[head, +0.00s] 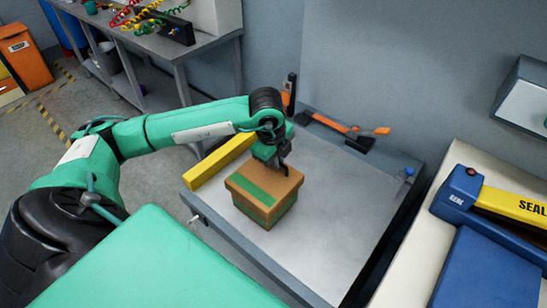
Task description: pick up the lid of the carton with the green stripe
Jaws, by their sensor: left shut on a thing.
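The brown carton with the green stripe (262,213) stands on a grey table, with its lid (258,186) on top. The green stripe runs across the lid and down the front side. My left gripper (284,170) points down at the lid's far right edge and is shut on the lid there. The lid appears to rest on the carton; I see no clear gap between them. The fingertips are small and partly hidden against the carton. My right gripper is not in view.
A yellow bar (220,160) lies along the table's left edge behind the carton. An orange and black tool (340,127) lies at the table's back. The grey tabletop (325,220) right of the carton is clear. A blue and yellow sealing machine (490,200) stands at the right.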

